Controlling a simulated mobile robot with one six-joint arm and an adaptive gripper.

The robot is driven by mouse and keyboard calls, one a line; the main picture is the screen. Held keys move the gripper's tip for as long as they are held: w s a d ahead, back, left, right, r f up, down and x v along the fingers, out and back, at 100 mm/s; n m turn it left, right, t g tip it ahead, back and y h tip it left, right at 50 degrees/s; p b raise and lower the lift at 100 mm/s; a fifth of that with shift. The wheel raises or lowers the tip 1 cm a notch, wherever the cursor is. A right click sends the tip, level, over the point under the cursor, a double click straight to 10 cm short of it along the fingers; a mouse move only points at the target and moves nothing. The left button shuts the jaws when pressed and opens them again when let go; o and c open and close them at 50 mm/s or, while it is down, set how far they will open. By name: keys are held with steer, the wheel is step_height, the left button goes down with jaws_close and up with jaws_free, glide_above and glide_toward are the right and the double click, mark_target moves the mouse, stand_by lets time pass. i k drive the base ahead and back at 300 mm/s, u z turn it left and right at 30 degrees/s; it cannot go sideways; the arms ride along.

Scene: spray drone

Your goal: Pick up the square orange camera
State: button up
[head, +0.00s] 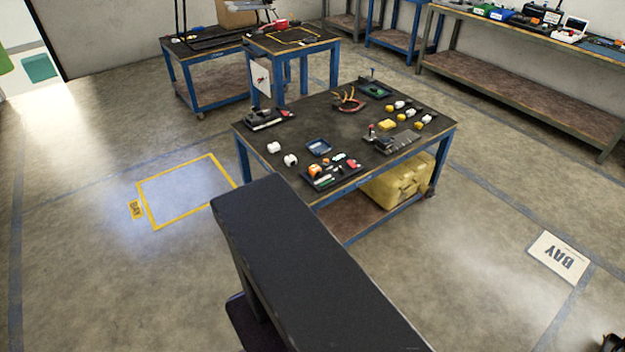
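A small orange block-like thing (315,171), which looks like the orange camera, sits at the left of a dark tray (323,185) on the near side of the blue-framed work table (345,130). It is too small in the picture to make out its lens or exact shape. Small red, pink and green things lie beside it in the same tray. My gripper is not in view, so its distance from the camera does not show.
White pieces (290,159) and a blue tray (318,147) are close by on the table. Yellow and white parts (387,125) stand farther right. A yellow case (398,183) is on the lower shelf. Open floor surrounds the table; my own dark body fills the foreground.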

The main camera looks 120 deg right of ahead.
mark_target(314, 170)
steer(key=z, duration=0.1)
steer(key=i, duration=0.45)
steer(key=z, duration=1.2)
steer(key=k, duration=0.15)
steer(key=z, duration=2.85)
